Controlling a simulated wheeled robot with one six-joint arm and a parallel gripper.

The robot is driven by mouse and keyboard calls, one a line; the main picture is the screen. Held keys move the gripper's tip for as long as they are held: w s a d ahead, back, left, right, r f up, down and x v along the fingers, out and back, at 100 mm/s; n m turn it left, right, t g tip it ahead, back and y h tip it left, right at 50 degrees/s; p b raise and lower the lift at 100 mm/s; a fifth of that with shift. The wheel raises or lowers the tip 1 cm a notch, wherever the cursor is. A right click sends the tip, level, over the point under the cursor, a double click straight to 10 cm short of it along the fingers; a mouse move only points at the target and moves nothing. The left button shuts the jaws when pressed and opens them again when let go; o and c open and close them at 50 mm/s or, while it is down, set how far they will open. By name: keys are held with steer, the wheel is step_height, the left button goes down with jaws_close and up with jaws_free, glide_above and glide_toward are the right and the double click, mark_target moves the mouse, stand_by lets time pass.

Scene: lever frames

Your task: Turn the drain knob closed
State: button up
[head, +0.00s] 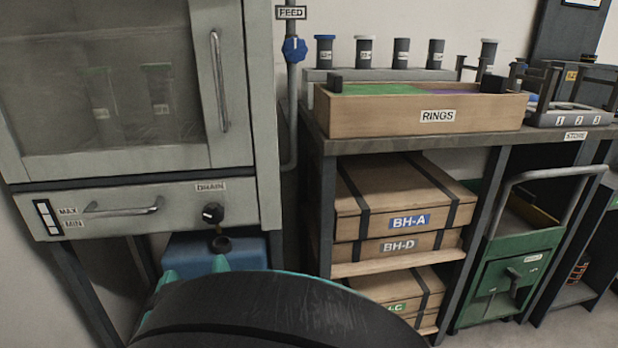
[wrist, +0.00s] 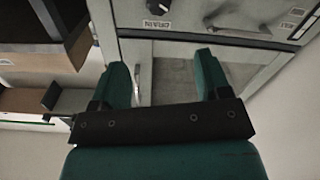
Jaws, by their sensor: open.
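The drain knob (head: 212,212) is small and black, on the right of the grey cabinet's lower panel (head: 130,217), under a DRAIN label (head: 210,187). A dark spout shows just below it. Its turned position is too small to tell. In the upside-down wrist view the knob (wrist: 158,6) is cut by the top edge, beside its label. My gripper (wrist: 162,68) is open and empty, its two green fingers spread apart. In the head view the fingertips of my gripper (head: 196,268) show below the knob, clear of it; my dark arm hides the rest.
A metal handle (head: 122,208) sits left of the knob, with a MAX/MIN gauge (head: 47,217) beyond. A blue container (head: 205,254) stands under the panel. A blue FEED valve (head: 294,49) is on a pipe. Shelves with boxes (head: 405,200) stand right.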

mark_target(212, 215)
steer(key=b+x, duration=0.2)
steer(key=x, duration=1.4)
steer(key=shift+w, duration=0.25)
steer(key=shift+d, duration=0.15)
steer(key=c, duration=0.9)
